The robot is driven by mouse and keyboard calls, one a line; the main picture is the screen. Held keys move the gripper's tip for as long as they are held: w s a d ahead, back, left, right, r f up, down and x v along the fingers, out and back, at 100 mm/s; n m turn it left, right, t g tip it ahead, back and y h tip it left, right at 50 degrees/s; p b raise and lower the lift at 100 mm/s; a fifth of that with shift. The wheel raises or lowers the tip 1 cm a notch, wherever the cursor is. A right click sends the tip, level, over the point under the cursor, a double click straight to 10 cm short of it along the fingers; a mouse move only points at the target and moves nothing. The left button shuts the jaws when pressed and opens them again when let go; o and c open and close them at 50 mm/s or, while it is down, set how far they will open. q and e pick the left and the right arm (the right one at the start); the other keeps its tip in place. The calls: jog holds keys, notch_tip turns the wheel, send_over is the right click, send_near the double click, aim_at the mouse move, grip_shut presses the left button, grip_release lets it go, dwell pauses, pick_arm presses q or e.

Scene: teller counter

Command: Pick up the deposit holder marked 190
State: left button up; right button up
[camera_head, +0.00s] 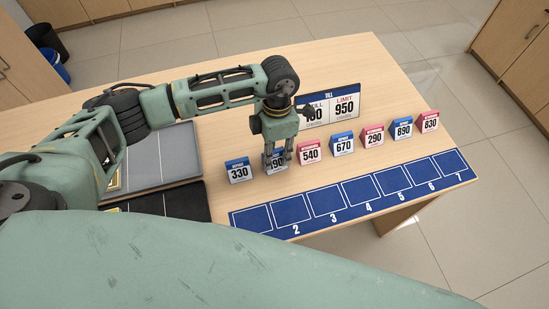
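The blue-topped deposit holder marked 190 (277,165) stands in the row of holders on the counter, second from the left. Its top is partly hidden by my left gripper (278,156), which points down at it from above. The fingers are at the holder's upper part and look apart, but I cannot tell whether they press on it. The holder appears to be on the counter. My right gripper is not in view.
Blue-topped 330 (239,171) and red-topped 540 (310,152) stand close on either side. Further holders, such as 670 (342,144), continue right. A till sign (345,106) stands behind. A blue numbered mat (288,228) lies in front; its visible slots are empty.

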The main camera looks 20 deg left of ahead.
pick_arm(q)
grip_shut()
